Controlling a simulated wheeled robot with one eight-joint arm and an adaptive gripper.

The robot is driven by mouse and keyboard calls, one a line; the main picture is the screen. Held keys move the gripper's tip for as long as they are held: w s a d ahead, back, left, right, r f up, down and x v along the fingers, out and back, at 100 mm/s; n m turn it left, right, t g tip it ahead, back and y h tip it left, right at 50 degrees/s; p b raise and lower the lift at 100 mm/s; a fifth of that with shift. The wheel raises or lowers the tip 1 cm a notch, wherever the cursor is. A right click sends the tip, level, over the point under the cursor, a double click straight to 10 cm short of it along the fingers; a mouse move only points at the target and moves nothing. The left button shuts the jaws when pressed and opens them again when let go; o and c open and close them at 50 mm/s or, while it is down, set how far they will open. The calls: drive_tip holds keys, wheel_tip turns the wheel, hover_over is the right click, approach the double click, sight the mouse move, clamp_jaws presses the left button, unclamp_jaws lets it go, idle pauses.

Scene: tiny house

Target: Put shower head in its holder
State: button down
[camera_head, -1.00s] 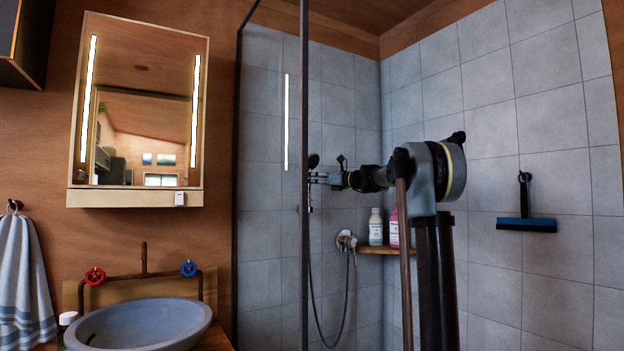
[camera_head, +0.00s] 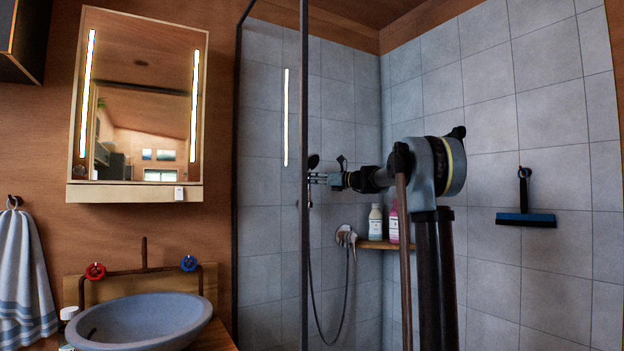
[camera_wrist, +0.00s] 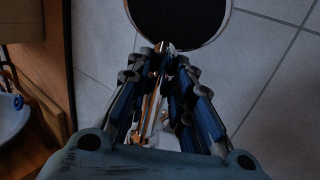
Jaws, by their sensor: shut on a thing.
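The shower head (camera_wrist: 180,18) shows in the wrist view as a large dark round face with a pale rim, at the top, just beyond my fingertips. In the head view it is a small dark shape (camera_head: 313,161) beside the black glass frame. My gripper (camera_wrist: 163,50) is shut on the shower head's shiny handle, which runs between the fingers. My gripper also shows in the head view (camera_head: 318,179), near the tiled wall. The hose (camera_head: 346,300) hangs below in a loop to the mixer valve (camera_head: 346,237). I cannot make out the holder; the gripper and frame may hide it.
A black-framed glass panel (camera_head: 304,250) stands just left of my gripper. A corner shelf (camera_head: 378,245) holds a white bottle (camera_head: 375,222) and a pink bottle (camera_head: 393,224). A squeegee (camera_head: 525,219) hangs on the right wall. A sink (camera_head: 145,318) stands at left.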

drive_tip(key=c, duration=1.3)
unclamp_jaws()
drive_tip(key=shift+c, duration=0.2)
drive_tip(key=shift+f, duration=0.1)
drive_tip(key=v, duration=1.2)
